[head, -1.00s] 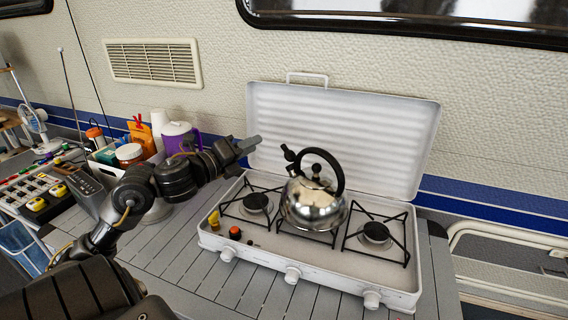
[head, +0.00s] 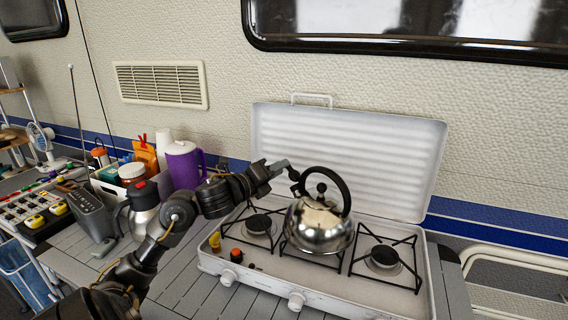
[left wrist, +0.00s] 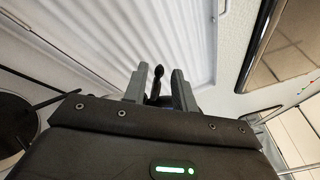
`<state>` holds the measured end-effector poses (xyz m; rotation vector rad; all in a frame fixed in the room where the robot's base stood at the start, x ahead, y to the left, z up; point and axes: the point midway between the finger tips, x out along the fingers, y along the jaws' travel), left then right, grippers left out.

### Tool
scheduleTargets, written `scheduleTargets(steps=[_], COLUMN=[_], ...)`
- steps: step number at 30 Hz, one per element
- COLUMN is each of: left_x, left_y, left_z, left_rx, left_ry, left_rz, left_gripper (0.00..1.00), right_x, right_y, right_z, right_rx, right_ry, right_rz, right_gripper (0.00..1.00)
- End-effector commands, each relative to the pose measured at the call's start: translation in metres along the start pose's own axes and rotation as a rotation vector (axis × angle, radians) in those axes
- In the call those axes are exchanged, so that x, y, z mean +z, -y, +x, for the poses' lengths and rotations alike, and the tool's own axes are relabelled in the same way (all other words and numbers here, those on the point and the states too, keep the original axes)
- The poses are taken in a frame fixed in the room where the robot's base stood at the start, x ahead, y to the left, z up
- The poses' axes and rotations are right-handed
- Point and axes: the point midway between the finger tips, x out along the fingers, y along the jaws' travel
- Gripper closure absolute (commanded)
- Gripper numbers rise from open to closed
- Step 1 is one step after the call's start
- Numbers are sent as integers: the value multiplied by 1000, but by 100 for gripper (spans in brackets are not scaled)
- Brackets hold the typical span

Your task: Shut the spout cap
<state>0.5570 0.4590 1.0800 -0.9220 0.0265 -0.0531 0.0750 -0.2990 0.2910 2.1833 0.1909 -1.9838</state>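A shiny steel kettle (head: 318,225) with a black arched handle stands on the middle burner of the white stove. Its black spout cap (head: 294,175) sticks up at the kettle's upper left and looks raised. My left gripper (head: 281,166) is just left of and slightly above the cap, its fingers pointing right. In the left wrist view the left gripper (left wrist: 158,88) is open, and the black tip of the cap (left wrist: 158,71) shows between the two fingers. I cannot tell whether either finger touches it. My right gripper is not in view.
The stove's raised lid (head: 345,155) stands behind the kettle. A steel flask (head: 143,208) and a purple jug (head: 184,165) stand left, behind my left arm. A small orange-topped item (head: 236,256) lies on the stove's front left. The right burner (head: 385,258) is empty.

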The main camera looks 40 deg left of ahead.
Motion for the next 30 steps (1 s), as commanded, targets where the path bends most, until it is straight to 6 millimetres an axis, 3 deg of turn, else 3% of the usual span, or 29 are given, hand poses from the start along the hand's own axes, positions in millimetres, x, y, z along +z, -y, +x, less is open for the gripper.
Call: scheduleTargets(steps=[7, 18, 25, 30], left_x=[0, 0, 0, 5], left_y=[1, 0, 0, -4], left_z=[29, 34, 33, 33], left_rx=[-1, 0, 0, 2], left_ry=[1, 0, 0, 0], left_rz=[-2, 2, 2, 1], left_gripper=[73, 73, 100, 100], right_x=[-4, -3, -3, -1], right_y=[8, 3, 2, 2], right_z=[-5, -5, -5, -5], right_rx=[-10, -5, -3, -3], right_ry=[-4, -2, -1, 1], right_rz=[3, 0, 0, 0], right_gripper=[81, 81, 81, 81])
